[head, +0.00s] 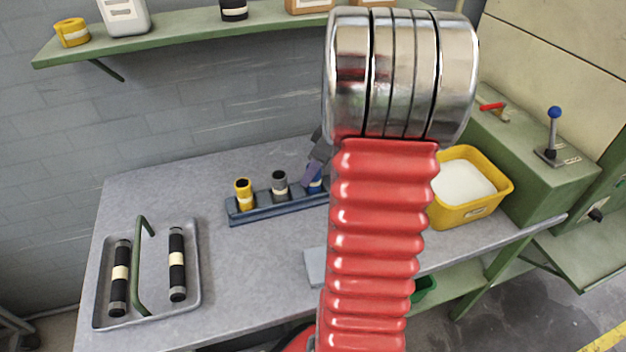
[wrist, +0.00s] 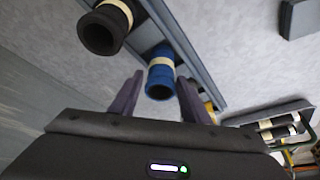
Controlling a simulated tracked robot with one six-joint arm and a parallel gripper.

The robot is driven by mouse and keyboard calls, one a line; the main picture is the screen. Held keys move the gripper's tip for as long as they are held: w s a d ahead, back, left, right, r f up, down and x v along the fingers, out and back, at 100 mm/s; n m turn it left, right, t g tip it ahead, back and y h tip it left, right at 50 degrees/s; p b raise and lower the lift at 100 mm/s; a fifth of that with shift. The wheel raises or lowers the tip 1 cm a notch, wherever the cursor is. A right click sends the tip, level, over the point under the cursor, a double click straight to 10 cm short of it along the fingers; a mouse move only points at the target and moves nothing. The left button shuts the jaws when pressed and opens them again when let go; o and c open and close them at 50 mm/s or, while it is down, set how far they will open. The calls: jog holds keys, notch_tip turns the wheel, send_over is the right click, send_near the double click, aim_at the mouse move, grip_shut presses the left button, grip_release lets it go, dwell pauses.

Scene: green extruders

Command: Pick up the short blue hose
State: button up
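The short blue hose (wrist: 160,82) stands in a blue-grey rack (head: 248,215) on the workbench. It has a cream band, and its open end faces the wrist camera. My gripper (wrist: 160,76) is open, with one dark purple finger on each side of the hose. A small gap shows at each side, and I cannot tell how deep the fingers reach. In the head view, my arm hides most of the gripper (head: 315,168), and only part of the blue hose (head: 315,185) shows beside it.
A dark grey hose (head: 279,186) and a yellow hose (head: 243,194) stand in the same rack, left of the blue one. A grey tray (head: 150,317) with two long black hoses lies at left. A yellow bin (head: 470,213) stands at right. A shelf (head: 180,42) runs above the bench.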

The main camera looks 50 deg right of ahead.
jog(key=c, duration=0.9)
jog(key=shift+r, duration=0.15)
notch_tip(320, 180, up, 10)
jog(key=shift+f, duration=0.1)
dwell(0.5)
